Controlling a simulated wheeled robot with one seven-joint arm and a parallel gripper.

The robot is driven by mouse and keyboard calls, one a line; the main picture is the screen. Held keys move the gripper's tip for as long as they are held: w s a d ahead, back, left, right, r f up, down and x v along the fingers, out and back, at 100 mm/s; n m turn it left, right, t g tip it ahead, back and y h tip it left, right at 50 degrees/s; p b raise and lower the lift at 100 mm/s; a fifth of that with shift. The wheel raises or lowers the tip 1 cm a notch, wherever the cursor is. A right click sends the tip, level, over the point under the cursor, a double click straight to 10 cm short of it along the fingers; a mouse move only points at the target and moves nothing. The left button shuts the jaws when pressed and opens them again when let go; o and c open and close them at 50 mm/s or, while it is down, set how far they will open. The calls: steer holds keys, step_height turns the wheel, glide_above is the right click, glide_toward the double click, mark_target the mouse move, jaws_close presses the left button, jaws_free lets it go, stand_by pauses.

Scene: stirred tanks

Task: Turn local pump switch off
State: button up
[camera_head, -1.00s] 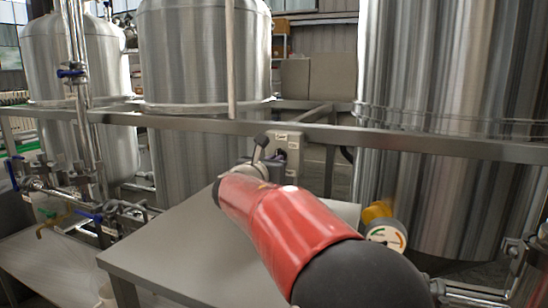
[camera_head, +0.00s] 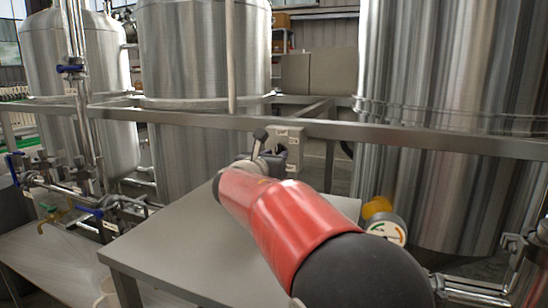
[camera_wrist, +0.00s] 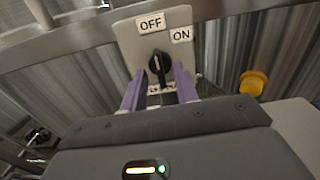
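The pump switch is a grey box (camera_wrist: 122,38) with a black rotary knob (camera_wrist: 158,66), large in the wrist view. An OFF label sits above the knob and an ON label to its upper right. The knob stands near upright, its top leaning slightly left, below the OFF label. My gripper (camera_wrist: 159,75) is open, with one purple finger on each side of the knob. I cannot tell whether the fingers touch it.
A steel rail (camera_head: 420,141) runs across in front of large steel tanks (camera_head: 200,60). A grey table (camera_head: 170,245) lies below my arm. A gauge with a yellow part (camera_head: 378,207) is right of the arm. Pipes with blue-handled valves (camera_head: 88,211) stand at the left.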

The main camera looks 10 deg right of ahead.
steer(key=b+v, duration=0.1)
steer(key=v, duration=0.6)
steer(key=shift+s+a, duration=0.25)
steer(key=shift+s, duration=0.05)
